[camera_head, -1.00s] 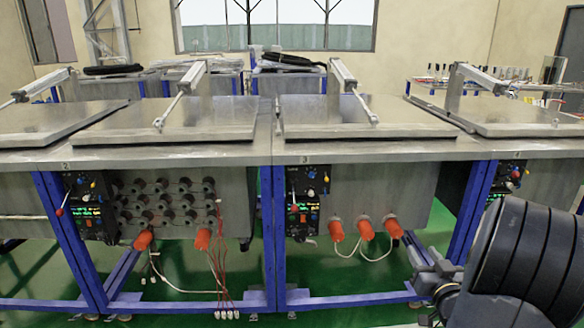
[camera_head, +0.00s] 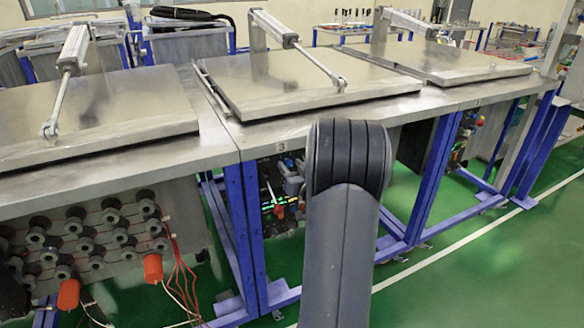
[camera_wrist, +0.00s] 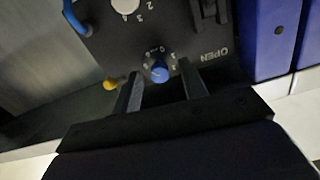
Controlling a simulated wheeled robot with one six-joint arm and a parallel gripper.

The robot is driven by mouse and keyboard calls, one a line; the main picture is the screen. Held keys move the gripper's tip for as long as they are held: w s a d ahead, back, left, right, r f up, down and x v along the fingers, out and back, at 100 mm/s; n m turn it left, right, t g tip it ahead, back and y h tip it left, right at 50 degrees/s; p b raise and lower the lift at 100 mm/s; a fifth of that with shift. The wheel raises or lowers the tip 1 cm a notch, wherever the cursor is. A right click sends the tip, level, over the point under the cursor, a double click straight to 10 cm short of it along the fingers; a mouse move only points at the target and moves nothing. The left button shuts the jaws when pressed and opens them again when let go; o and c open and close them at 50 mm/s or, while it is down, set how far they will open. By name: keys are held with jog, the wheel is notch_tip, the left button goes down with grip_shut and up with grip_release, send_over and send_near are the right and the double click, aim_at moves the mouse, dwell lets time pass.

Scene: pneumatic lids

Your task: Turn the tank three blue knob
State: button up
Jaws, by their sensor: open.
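The blue knob (camera_wrist: 159,73) shows in the wrist view on a dark control panel (camera_wrist: 110,45), with small numbers round it. My gripper (camera_wrist: 160,79) is open, with one dark finger on each side of the knob. Whether the fingers touch it cannot be told. In the head view the tank three panel (camera_head: 267,180) hangs under the table edge below the label 3 (camera_head: 281,147). My arm stands in front of it and hides its right part. The blue knob cannot be made out there.
A blue post (camera_wrist: 268,35) stands at the right. A red-handled part (camera_head: 278,211) sits low on the panel. Green floor is free at the right.

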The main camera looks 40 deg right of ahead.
jog(key=shift+c, duration=0.4)
grip_shut()
jog(key=shift+n+b, duration=0.3)
jog(key=shift+b, duration=0.15)
jog(key=n+b, duration=0.1)
jog(key=b, duration=0.1)
jog(key=n+b, duration=0.2)
jog(key=shift+f+n, duration=0.25)
jog(key=shift+n, duration=0.05)
jog(key=n+b, duration=0.4)
jog(key=shift+n+b, duration=0.3)
jog(key=shift+b, duration=0.1)
jog(key=n+b, duration=0.4)
jog(key=n, duration=0.1)
jog(key=shift+r+n+b, duration=0.15)
jog(key=shift+n+b, duration=1.3)
jog(key=shift+n, duration=0.55)
